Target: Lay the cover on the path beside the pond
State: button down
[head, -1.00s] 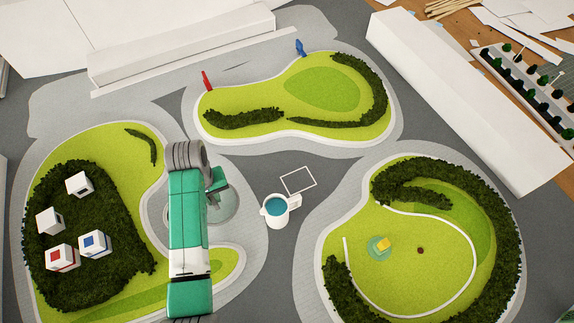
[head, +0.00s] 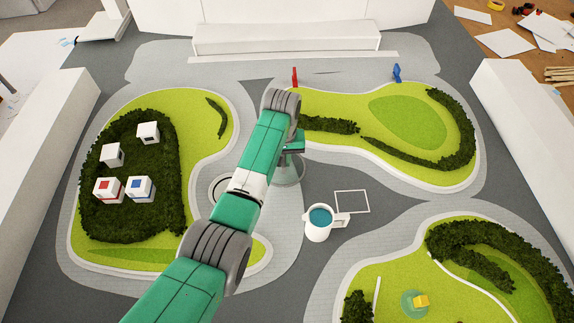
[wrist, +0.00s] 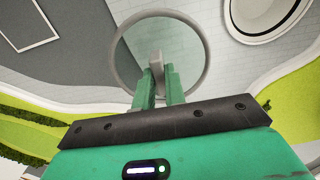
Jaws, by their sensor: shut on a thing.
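My gripper (head: 291,150) is shut on the knob of the cover, and its two fingers show in the wrist view (wrist: 158,85). The cover is a clear round disc with a grey rim (wrist: 205,60); in the head view (head: 288,178) it hangs below my gripper, partly hidden by my arm. It appears over the pale paved path (wrist: 215,70) and the dark road edge; its height is unclear. The pond (head: 217,188), a round opening with a pale rim, is left of the cover, mostly hidden by my arm. It shows uncovered in the wrist view (wrist: 265,12).
A white jug with blue water (head: 318,228) stands right of the cover, beside a white square outline (head: 352,202) on the road. Green islands with hedges surround the path. White cubes (head: 140,189) stand on the left island. Red (head: 294,77) and blue (head: 397,73) markers stand behind.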

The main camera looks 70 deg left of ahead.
jog(key=shift+w+a+f+b, duration=0.2)
jog(key=shift+w+a+b, duration=0.3)
jog(key=shift+w+a, duration=0.35)
jog(key=f+b, duration=0.1)
jog(key=f, duration=0.2)
jog(key=shift+a+b, duration=0.2)
jog(key=shift+b, duration=0.2)
jog(key=shift+f, duration=0.2)
jog(key=shift+f, duration=0.15)
jog(key=c, duration=1.5)
grip_release()
jog(key=shift+o, duration=0.2)
notch_tip(320, 180, up, 12)
jog(key=p, duration=0.4)
